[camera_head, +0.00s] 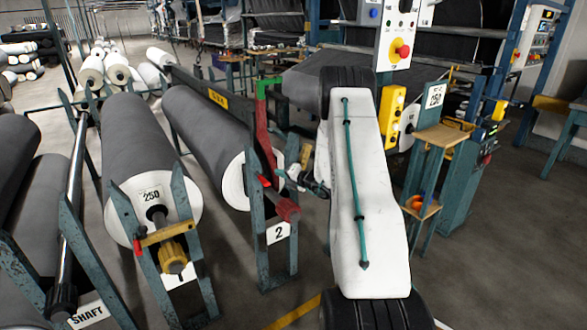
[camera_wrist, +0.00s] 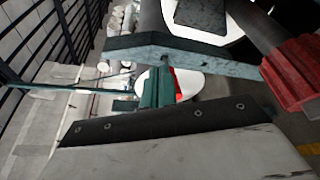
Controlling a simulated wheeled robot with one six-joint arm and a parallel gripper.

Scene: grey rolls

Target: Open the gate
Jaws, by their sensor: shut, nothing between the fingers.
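A narrow red bar with a green top, which looks like the gate (camera_head: 264,125), stands nearly upright at the stand marked 2, in front of the roll there. A red ribbed handle (camera_head: 287,208) sticks out below it; the handle also shows at the right of the wrist view (camera_wrist: 292,75). My gripper (camera_head: 293,176) is shut and empty, close beside the red bar and above the handle. Whether it touches the bar is unclear, as my white arm hides part of that area. The teal stand frame (camera_wrist: 185,56) crosses the wrist view.
At left, another roll (camera_head: 138,140) rests in a stand with a yellow bar (camera_head: 168,233) across its front and a yellow handle (camera_head: 172,255). A control panel with a red button (camera_head: 403,50) and a small wooden-topped stand (camera_head: 440,137) are at right. Open floor lies at lower right.

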